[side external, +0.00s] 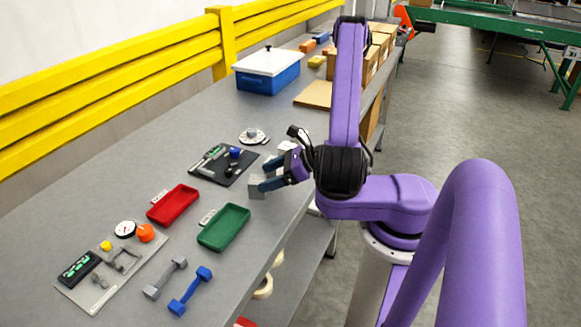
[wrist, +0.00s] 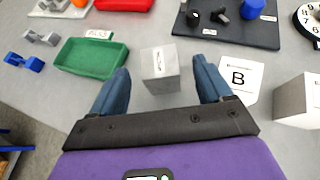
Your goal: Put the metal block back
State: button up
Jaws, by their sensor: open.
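A grey metal block (side external: 257,189) stands on the grey bench near its front edge. In the wrist view the metal block (wrist: 160,71) sits between my finger tips, with a small dark mark on its top. My gripper (side external: 267,175) is open and low over the bench, its blue fingers on either side of the block. In the wrist view my gripper (wrist: 162,72) shows a gap between each finger and the block. A white card marked B (wrist: 239,78) lies just right of the right finger. My arm hides part of the bench.
A green tray (side external: 223,228) and a red tray (side external: 173,205) lie nearby. A pale block (wrist: 297,101) stands right of the gripper. A blue bin with a white lid (side external: 268,72) is farther back.

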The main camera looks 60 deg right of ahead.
jog(key=v, duration=0.8)
jog(key=a+r+n+g+y, duration=0.4)
jog(key=a+n+g, duration=0.9)
jog(key=n, duration=0.9)
jog(key=s+a+r+n+t+h, duration=0.1)
jog(key=s+a+r+n+h, duration=0.1)
jog(key=s+n, duration=0.4)
jog(key=s+a+r+n+t+h, duration=0.1)
jog(key=s+r+n+h, duration=0.4)
jog(key=n, duration=1.1)
jog(key=shift+s+a+h, duration=0.45)
jog(key=shift+a+h, duration=0.25)
jog(key=shift+a, duration=0.05)
jog(key=shift+r, duration=0.1)
